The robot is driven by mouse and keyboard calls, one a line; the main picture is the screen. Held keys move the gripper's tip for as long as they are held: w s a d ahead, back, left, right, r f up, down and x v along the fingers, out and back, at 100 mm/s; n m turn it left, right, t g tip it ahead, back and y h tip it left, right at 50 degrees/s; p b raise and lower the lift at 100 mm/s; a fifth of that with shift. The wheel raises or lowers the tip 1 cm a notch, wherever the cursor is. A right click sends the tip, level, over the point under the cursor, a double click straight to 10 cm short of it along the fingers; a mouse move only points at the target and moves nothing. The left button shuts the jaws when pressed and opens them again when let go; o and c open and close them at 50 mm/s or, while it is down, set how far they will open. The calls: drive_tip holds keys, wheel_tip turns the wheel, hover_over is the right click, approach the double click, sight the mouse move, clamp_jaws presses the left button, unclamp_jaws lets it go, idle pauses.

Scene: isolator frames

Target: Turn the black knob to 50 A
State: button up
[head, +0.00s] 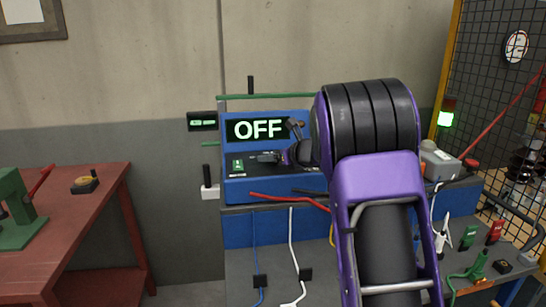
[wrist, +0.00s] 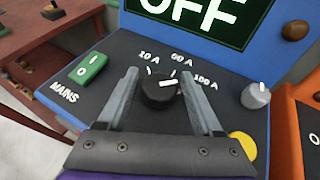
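The black knob (wrist: 160,95) is on the dark sloping panel in the wrist view, with marks for 10 A, 50 A and 100 A around it. Its white pointer line points right, roughly toward the 100 A side. My gripper (wrist: 159,74) is open, with one finger on each side of the knob. A gap shows at the left finger; the right finger is close, and I cannot tell whether it touches. In the head view my gripper (head: 272,157) is over the panel, and my arm hides the panel's right part.
The display (head: 258,129) reads OFF. A green MAINS switch (wrist: 92,68) sits left of the knob. A grey knob (wrist: 256,96) and a yellow button (wrist: 243,146) are to the right. A red cable (head: 285,198) lies below the panel. A red table (head: 90,215) stands at left.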

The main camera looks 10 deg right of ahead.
clamp_jaws()
drive_tip(key=shift+r+p, duration=0.1)
drive_tip(key=shift+p, duration=0.25)
drive_tip(key=shift+d+r+n+g+y+p, duration=0.1)
drive_tip(key=shift+n+g+y+p, duration=0.3)
drive_tip(key=shift+n+y+p, duration=0.3)
drive_tip(key=n+g+y+p, duration=0.2)
drive_tip(key=n+p, duration=0.1)
drive_tip(key=p, duration=0.1)
drive_tip(key=shift+r+y, duration=0.1)
drive_tip(key=shift+y, duration=0.3)
drive_tip(key=n+g+p, duration=0.1)
drive_tip(key=n+g+y+p, duration=0.1)
drive_tip(key=shift+f+g+y, duration=0.2)
drive_tip(key=shift+g+y, duration=0.1)
drive_tip(key=shift+n+g+y, duration=0.4)
drive_tip(key=shift+n+g, duration=0.5)
drive_tip(key=shift+n, duration=0.1)
drive_tip(key=shift+n+g, duration=0.3)
